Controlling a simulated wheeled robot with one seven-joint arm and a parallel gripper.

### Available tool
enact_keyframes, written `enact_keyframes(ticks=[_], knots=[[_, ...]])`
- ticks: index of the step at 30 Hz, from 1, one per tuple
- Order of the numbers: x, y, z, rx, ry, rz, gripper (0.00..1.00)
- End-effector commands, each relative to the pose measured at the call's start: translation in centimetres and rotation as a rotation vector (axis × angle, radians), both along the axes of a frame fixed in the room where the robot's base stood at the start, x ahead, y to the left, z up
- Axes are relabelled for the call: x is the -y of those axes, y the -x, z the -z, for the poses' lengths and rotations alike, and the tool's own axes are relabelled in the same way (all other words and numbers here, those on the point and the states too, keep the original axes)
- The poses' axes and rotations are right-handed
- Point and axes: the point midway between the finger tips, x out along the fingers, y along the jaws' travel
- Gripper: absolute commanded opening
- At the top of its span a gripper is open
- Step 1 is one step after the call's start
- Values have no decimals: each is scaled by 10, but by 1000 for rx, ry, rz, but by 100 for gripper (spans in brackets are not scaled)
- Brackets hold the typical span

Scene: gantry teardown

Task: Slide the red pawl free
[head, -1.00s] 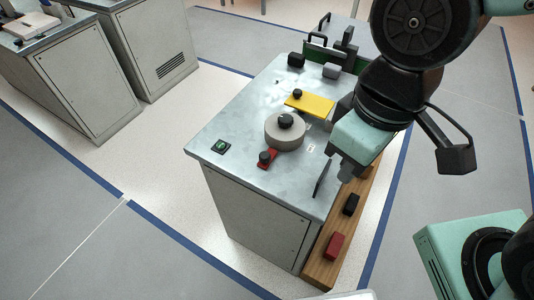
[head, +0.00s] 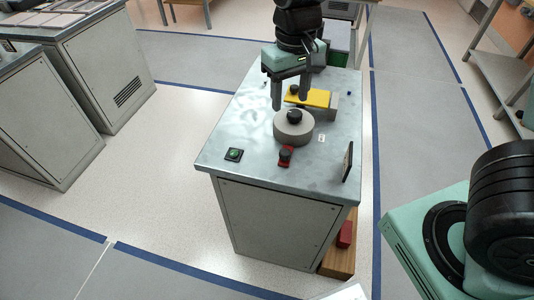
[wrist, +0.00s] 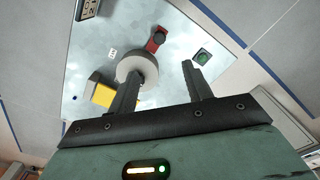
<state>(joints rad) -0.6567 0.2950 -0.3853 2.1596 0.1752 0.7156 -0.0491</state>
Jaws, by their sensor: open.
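The red pawl (head: 285,157) is a small red piece with a black knob, lying on the grey bench top against the near edge of a round grey disc (head: 294,132). In the wrist view the red pawl (wrist: 155,41) shows beyond the disc (wrist: 138,67). The disc has its own black knob. A yellow plate (head: 312,98) with a black knob sits behind the disc. My gripper (head: 290,106) is open and empty, above the bench near the disc and plate. In the wrist view its two fingers (wrist: 158,82) are spread apart, one overlapping the yellow plate and disc in view.
A green button (head: 234,155) is set at the left of the bench top (head: 225,130). A dark upright panel (head: 348,162) stands at the right edge. A wooden ledge (head: 338,262) with a red block (head: 345,234) is below. The left part of the top is clear.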

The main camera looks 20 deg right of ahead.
Motion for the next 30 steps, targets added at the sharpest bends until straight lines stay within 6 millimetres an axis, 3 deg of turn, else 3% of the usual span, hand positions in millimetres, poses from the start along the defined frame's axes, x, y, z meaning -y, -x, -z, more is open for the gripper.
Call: enact_keyframes(ticks=[7, 24, 30], knots=[[3, -3, 23, -2, 7, 8, 50], [4, -2, 140, -3, 8, 9, 50], [3, -2, 165, -1, 6, 7, 50]])
